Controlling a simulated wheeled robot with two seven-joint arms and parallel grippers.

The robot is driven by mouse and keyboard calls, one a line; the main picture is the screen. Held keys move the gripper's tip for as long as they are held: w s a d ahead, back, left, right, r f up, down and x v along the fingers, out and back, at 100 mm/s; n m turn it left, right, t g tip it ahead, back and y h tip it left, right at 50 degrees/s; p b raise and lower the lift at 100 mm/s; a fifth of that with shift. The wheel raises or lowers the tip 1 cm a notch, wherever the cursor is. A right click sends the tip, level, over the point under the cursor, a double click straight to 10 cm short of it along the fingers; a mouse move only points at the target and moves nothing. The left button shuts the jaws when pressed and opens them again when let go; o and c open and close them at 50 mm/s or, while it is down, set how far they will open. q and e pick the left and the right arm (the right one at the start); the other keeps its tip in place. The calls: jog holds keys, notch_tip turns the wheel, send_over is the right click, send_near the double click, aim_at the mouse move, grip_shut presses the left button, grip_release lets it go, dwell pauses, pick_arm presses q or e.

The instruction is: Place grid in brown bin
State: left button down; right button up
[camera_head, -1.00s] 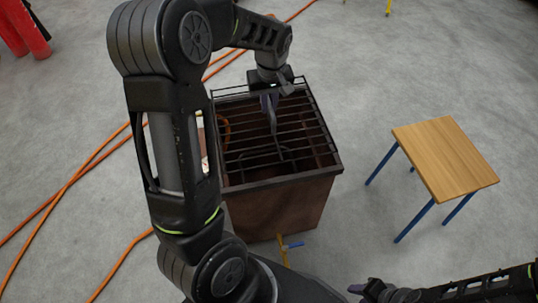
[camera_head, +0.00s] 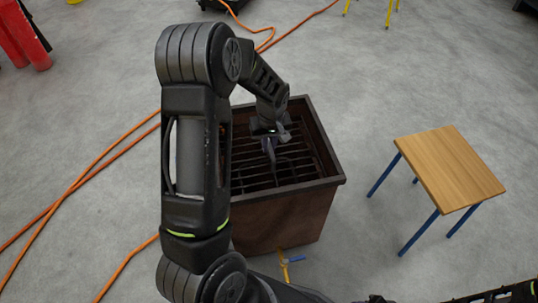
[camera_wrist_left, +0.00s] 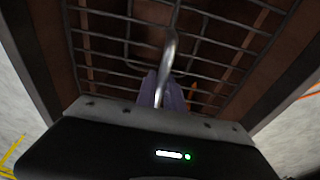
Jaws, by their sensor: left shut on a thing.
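The brown bin (camera_head: 290,217) is an open, rusty square box on the floor in the middle of the head view. The dark wire grid (camera_head: 300,168) lies inside its opening, below the rim. My left gripper (camera_head: 269,150) reaches down into the bin and is shut on the grid's metal handle (camera_wrist_left: 171,48). The wrist view shows the grid (camera_wrist_left: 226,68) between the bin's walls. My left arm hides the bin's left side. Only a small end of my right arm shows at the bottom right edge, and its jaws cannot be made out.
A small wooden table (camera_head: 450,168) with blue legs stands to the right. Orange hoses (camera_head: 85,172) run across the floor at left. Red cylinders (camera_head: 22,38) stand at the top left. A yellow pipe with a blue valve (camera_head: 286,262) is at the bin's front. Floor between bin and table is clear.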

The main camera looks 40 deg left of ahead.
dwell(0.3)
pick_arm(q)
jog(key=shift+w+f+b, duration=0.1)
jog(key=shift+f+b, duration=0.4)
jog(key=shift+f, duration=1.65)
jog(key=shift+f, duration=0.1)
jog(key=c, duration=1.5)
grip_release()
jog(key=shift+f, duration=0.1)
jog(key=shift+o, duration=0.2)
jog(key=shift+r, duration=0.25)
jog(key=r+p, duration=0.1)
jog(key=r, duration=0.3)
jog(key=s+d+r, duration=0.1)
jog(key=r, duration=0.2)
jog(key=r+p, duration=0.1)
jog(key=r, duration=0.3)
jog(key=shift+s+d+r+p, duration=0.2)
jog(key=shift+r+p, duration=0.15)
